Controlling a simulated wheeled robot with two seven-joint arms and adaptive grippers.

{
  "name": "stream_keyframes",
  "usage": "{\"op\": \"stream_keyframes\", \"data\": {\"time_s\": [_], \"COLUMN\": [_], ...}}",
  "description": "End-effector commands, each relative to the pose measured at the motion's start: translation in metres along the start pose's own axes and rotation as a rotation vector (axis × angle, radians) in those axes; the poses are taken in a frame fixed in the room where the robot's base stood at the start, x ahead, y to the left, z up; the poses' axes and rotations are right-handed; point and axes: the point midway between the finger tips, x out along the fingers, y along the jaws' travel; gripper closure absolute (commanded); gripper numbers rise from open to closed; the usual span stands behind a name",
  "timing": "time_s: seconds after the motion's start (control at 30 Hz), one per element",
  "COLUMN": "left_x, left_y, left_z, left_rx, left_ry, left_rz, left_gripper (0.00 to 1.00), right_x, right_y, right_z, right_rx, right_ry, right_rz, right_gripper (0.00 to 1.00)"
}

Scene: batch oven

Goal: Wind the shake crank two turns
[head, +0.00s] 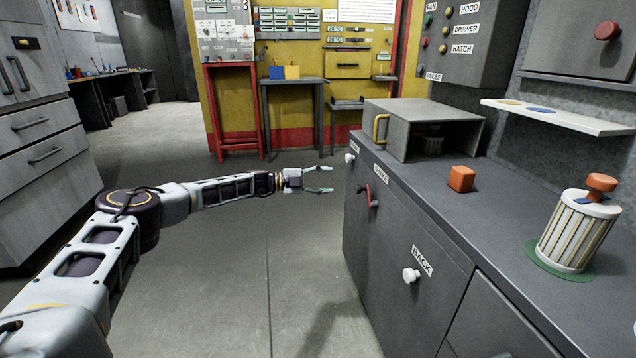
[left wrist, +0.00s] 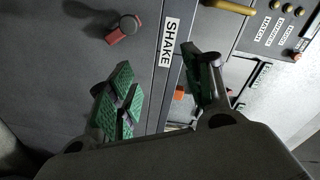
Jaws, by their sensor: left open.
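The shake crank (head: 368,196) is on the front of the dark grey counter, below the SHAKE label (head: 381,174). It has a red arm and a dark knob. In the left wrist view the crank (left wrist: 122,30) shows at upper left, beside the large SHAKE label (left wrist: 167,41). My left gripper (head: 328,180) is open and empty, in the air left of the crank and apart from it. Its green finger pads (left wrist: 160,88) show in the left wrist view, with nothing between them. My right gripper is in neither view.
A grey box with a yellow handle (head: 380,128) stands on the counter, with an orange cube (head: 461,179) and a ribbed canister (head: 578,235) to its right. A white knob (head: 411,275) is under the BACK label. The floor (head: 240,270) left of the counter is clear.

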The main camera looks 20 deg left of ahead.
Motion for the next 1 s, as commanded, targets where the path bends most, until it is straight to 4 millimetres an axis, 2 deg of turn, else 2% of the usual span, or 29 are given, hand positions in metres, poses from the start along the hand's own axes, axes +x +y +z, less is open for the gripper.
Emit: {"op": "stream_keyframes", "data": {"time_s": [0.5,1.0], "left_x": [-0.021,-0.022], "left_y": [0.002,0.001], "left_z": [0.0,0.0], "left_rx": [-0.001,-0.003], "left_ry": [0.0,0.0], "left_rz": [0.0,0.0], "left_gripper": [0.5,0.5], "right_x": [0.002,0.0], "right_y": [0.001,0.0], "right_z": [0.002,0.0], "right_rx": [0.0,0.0], "right_ry": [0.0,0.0], "right_rz": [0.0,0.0], "right_gripper": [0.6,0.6]}}
